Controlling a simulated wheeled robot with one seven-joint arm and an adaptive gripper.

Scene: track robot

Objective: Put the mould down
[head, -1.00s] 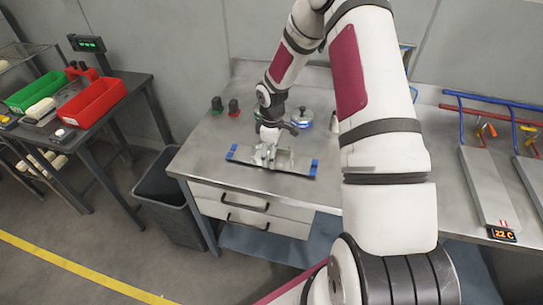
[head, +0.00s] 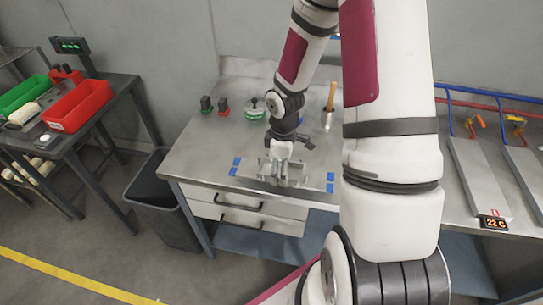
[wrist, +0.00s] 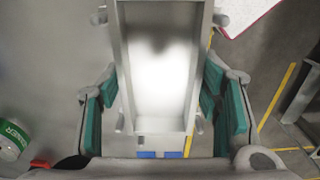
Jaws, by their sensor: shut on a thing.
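The mould (head: 284,172) is a grey metal trough over the front of the steel bench, between two pairs of blue marks (head: 236,166). The right pair (head: 330,182) is near its other end. My gripper (head: 283,160) comes down on it from above and is shut on it. In the wrist view, the mould (wrist: 155,80) runs lengthwise between the teal finger pads of my gripper (wrist: 165,100). Its inside looks empty and bright. A blue mark (wrist: 158,154) shows past its lower end. I cannot tell whether its underside touches the bench.
On the bench (head: 200,150), a green-labelled tin (head: 255,110), a red item (head: 223,106) and a dark green item (head: 206,104) stand at the back left. A cup with a wooden handle (head: 328,110) stands behind. A grey bin (head: 160,195) is on the floor left.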

